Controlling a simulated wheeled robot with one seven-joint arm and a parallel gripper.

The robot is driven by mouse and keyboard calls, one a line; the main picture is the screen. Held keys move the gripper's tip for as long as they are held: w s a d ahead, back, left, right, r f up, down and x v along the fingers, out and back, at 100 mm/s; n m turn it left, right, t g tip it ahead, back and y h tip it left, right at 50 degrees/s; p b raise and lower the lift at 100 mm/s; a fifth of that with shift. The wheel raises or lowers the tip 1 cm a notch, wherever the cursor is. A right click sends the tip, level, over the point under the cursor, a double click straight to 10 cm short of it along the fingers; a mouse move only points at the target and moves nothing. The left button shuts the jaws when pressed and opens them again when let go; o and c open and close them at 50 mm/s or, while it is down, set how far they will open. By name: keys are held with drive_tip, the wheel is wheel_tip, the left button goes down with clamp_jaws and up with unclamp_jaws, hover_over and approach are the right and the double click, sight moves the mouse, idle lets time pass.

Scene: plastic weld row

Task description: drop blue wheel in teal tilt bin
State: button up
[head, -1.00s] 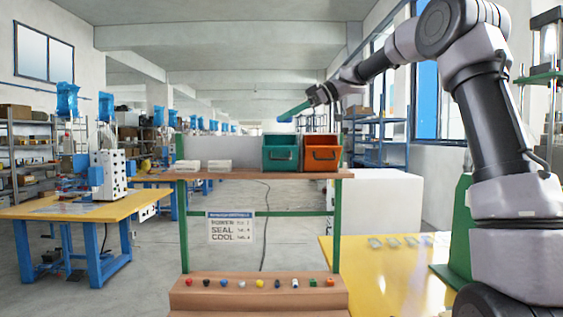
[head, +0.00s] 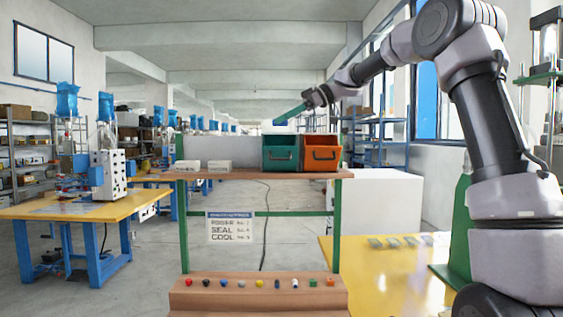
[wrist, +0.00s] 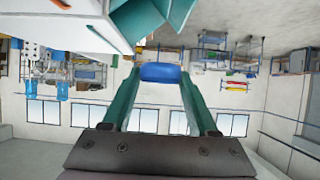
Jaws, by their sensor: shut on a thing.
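The blue wheel (wrist: 161,72) is held between the tips of my gripper (wrist: 160,80) in the wrist view. In the head view my gripper (head: 289,115) has its green fingers above the teal tilt bin (head: 280,153), with the blue wheel at their tips (head: 280,122). Part of a teal bin (wrist: 137,20) shows at the top of the wrist view, apart from the wheel.
An orange bin (head: 321,155) stands directly right of the teal one on the wooden shelf (head: 230,174). A lower wooden step (head: 255,296) bears several small coloured parts. A yellow table (head: 375,270) is at the right.

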drive_tip(key=o, duration=1.4)
drive_tip(key=v, duration=1)
drive_tip(key=shift+d+r, duration=0.2)
drive_tip(key=shift+d, duration=0.2)
